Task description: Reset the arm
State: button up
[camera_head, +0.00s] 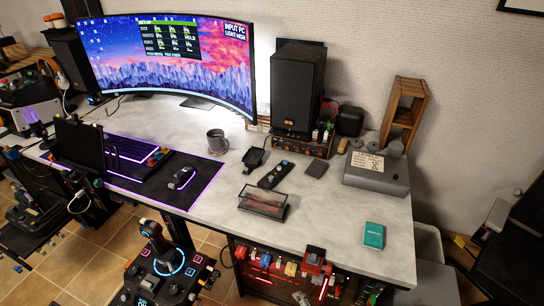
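No part of my arm that I can make out shows in the head view, and my gripper is not in view. I cannot tell its pose or whether it holds anything. The view looks down on a grey desk (315,232) with a wide curved monitor (165,62) at its back left.
A joystick base (165,270) stands before the desk's front edge. A mug (217,142), mouse (182,178), small dark tray (263,203), teal box (374,235), grey box (376,173) and black speaker (297,88) stand on the desk. Its front right top is mostly clear.

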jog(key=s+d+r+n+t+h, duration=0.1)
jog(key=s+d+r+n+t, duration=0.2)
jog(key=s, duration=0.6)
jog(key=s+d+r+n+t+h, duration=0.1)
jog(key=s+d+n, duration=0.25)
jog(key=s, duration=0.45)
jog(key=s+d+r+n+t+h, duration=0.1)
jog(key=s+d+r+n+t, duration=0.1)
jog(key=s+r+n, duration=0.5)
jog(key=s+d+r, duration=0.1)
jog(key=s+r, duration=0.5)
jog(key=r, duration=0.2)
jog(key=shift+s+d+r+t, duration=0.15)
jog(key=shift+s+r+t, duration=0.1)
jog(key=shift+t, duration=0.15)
